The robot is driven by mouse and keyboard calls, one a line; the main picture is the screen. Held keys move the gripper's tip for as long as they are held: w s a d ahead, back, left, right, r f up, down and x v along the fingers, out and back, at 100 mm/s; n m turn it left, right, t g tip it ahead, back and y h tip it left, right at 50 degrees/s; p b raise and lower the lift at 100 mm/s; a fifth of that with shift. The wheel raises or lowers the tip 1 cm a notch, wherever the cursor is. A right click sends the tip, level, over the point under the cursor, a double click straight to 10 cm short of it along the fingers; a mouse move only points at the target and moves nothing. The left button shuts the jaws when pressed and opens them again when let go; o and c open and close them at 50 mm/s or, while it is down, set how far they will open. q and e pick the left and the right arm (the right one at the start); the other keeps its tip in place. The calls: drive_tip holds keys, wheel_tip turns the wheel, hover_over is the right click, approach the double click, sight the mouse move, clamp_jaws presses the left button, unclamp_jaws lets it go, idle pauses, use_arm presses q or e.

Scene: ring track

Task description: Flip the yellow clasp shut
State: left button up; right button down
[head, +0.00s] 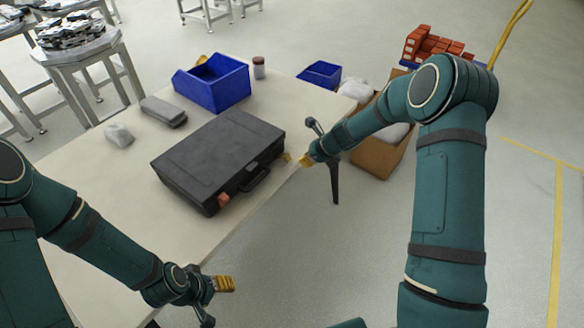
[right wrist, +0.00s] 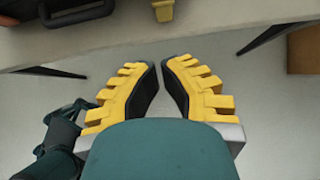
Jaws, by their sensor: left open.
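A dark case (head: 205,150) lies closed-looking on the table, its handle toward the front edge. A yellow clasp (head: 286,156) sticks out at the right end of its front side. The clasp also shows at the top of the right wrist view (right wrist: 163,10), apart from the fingers. My right gripper (head: 305,160) is just right of the clasp. Its yellow fingers (right wrist: 161,75) lean close together with a narrow gap and nothing between them. My left gripper (head: 224,284) is open and empty, past the table's front edge, below the case in the picture.
An orange clasp (head: 224,199) is at the case's left front. A blue bin (head: 212,82), a grey pouch (head: 163,111), a pale lump (head: 118,135) and a small jar (head: 259,68) stand behind. A cardboard box (head: 378,153) is right of the table (head: 178,228).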

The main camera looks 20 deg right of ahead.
sight(290, 170)
drive_tip(key=b+x, duration=0.1)
drive_tip(key=x, duration=0.9)
idle(0.5)
